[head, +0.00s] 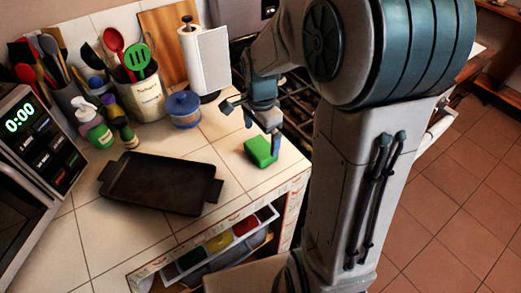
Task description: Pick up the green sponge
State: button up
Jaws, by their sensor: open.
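The green sponge (259,151) lies on the white tiled counter near its right front corner. My gripper (248,120) is open and empty, a little above and behind the sponge in the head view. One finger reaches to the left and the other points down near the sponge's right end. I cannot tell whether that finger touches the sponge.
A dark tray (160,184) lies left of the sponge. An open drawer (220,243) sticks out below the counter edge. A microwave (35,140) is at left.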

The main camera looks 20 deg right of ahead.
aim_at(261, 147)
notch_tip(261, 147, down, 4)
jog(key=shift+f, duration=0.15)
jog(key=c, duration=0.9)
jog(key=shift+r, duration=0.2)
jog(key=shift+r, duration=0.25)
jog(key=r, duration=0.3)
jog(key=shift+d+r, duration=0.2)
jog(key=shift+r, duration=0.15)
jog(key=s+d+r, duration=0.2)
jog(key=d+r, duration=0.4)
jog(key=d, duration=0.5)
jog(key=shift+s+r+b, duration=0.25)
jog(key=shift+s+b, duration=0.1)
jog(key=shift+b, duration=0.1)
